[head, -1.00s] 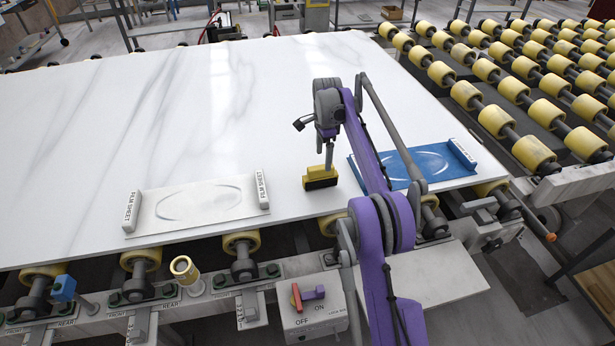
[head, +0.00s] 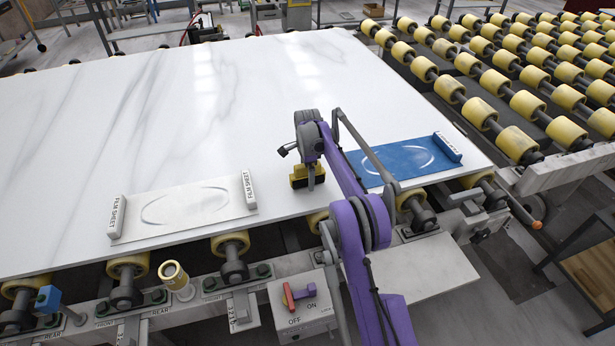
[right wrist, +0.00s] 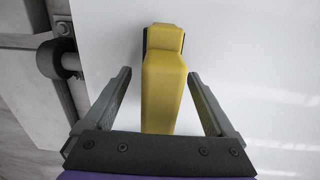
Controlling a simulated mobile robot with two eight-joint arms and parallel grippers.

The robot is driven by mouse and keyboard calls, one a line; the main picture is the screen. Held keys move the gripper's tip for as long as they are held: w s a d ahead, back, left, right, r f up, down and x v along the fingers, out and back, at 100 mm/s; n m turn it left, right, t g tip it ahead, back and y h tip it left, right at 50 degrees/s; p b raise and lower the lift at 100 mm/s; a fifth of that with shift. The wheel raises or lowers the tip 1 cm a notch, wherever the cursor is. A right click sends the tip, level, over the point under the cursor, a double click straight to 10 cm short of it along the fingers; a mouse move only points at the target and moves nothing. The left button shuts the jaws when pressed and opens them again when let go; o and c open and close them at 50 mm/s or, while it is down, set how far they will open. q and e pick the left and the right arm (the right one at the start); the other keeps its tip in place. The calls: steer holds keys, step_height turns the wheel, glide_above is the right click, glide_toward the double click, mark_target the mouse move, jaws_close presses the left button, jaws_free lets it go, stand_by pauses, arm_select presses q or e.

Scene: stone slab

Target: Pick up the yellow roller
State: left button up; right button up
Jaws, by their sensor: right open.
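A yellow hand tool with a black underside (head: 299,182) lies on the white slab (head: 215,110), between the white film sheet and the blue one. It may be the roller; its working part is hidden. My right gripper (head: 311,172) is directly over it. In the right wrist view, the yellow body (right wrist: 163,95) lies between the open fingers of my right gripper (right wrist: 158,75), with a gap on each side. A hollow yellow roller (head: 173,274) stands upright on the rail in front of the slab. My left gripper is out of view.
The white film sheet (head: 183,210) and blue sheet (head: 380,163), with end blocks, flank the tool. A switch box (head: 302,306) sits at the front. Yellow conveyor rollers (head: 517,145) fill the right. The slab behind the tool is clear.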

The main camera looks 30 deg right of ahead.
steer(key=shift+c, duration=0.2)
jaws_close()
stand_by(0.3)
step_height(320, 180, up, 10)
steer(key=shift+f+p, duration=0.1)
steer(key=shift+p, duration=0.4)
steer(key=c, duration=0.7)
jaws_free()
steer(key=c, duration=0.5)
